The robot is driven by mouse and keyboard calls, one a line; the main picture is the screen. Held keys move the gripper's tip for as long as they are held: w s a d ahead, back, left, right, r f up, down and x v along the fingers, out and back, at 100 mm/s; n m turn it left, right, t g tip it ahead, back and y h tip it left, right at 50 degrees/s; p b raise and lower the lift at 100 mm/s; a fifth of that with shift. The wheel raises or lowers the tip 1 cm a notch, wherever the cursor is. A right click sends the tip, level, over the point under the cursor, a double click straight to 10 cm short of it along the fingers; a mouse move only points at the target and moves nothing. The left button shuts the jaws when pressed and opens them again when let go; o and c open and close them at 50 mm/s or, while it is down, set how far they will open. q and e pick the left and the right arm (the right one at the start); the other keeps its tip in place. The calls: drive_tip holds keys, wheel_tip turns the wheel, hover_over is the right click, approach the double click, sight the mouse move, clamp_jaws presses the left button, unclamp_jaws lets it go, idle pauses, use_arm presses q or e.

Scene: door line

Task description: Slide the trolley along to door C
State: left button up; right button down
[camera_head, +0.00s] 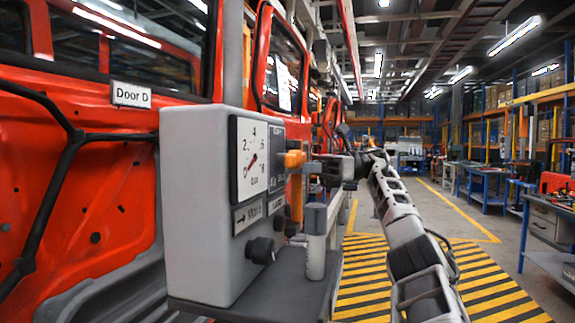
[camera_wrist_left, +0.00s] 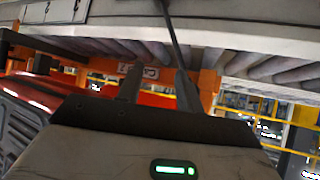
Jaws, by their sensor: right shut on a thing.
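The trolley (camera_head: 190,210) is a grey box on a dark shelf at the left-centre of the head view. Its front has a round dial (camera_head: 251,160), arrow labels and black knobs. An orange handle (camera_head: 293,159) sticks out of its right side. My right gripper (camera_head: 312,167) is shut on this handle, its arm reaching in from the lower right. No door C sign is legible. In the left wrist view, my left gripper (camera_wrist_left: 158,88) has its fingers apart, with nothing seen held between them.
The red vehicle body (camera_head: 100,190) fills the left side. A yellow-and-black striped floor (camera_head: 400,275) lies beside the trolley, with open aisle beyond. Blue workbenches (camera_head: 485,180) stand at right. The left wrist view shows rollers (camera_wrist_left: 265,68) and an upside-down sign (camera_wrist_left: 138,72).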

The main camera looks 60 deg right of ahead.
drive_tip(key=shift+d, duration=0.15)
idle(0.3)
drive_tip(key=c, duration=1.3)
unclamp_jaws()
